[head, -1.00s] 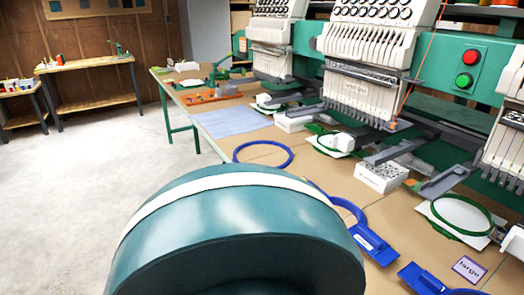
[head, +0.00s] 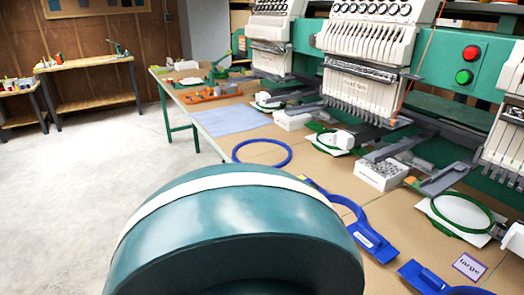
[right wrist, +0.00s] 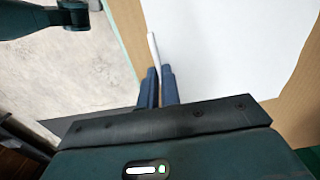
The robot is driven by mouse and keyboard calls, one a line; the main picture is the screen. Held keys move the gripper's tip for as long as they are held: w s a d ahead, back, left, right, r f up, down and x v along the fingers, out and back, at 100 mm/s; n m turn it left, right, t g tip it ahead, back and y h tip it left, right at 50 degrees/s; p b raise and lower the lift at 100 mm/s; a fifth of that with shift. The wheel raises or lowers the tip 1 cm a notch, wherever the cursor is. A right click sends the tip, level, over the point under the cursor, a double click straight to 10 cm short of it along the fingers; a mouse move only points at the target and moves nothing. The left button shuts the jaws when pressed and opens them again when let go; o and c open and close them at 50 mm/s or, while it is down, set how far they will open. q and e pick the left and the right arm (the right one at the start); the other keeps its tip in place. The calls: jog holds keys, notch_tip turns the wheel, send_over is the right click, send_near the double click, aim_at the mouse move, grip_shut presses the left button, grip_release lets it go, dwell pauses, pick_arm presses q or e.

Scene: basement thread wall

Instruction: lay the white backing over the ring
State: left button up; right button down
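In the right wrist view my right gripper (right wrist: 160,72) has its two blue fingers close together. A narrow upright white strip (right wrist: 153,48) comes out from between them, at the left edge of a broad white sheet (right wrist: 225,45), which looks like the white backing. The sheet's far side runs out of that view. In the head view a blue ring (head: 262,152) lies flat on the table, and a second blue ring with a bracket (head: 345,208) lies nearer, partly hidden behind my teal body. Neither gripper shows in the head view.
Embroidery machines (head: 365,55) line the table's right side. A hoop with green rim (head: 462,212), a white box (head: 380,174), a purple "large" label (head: 468,266) and a pale blue cloth (head: 230,120) are on the brown tabletop (head: 300,175). Open floor lies left.

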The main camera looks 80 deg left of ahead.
jog(key=shift+r+p, duration=1.35)
jog(key=shift+r, duration=1.2)
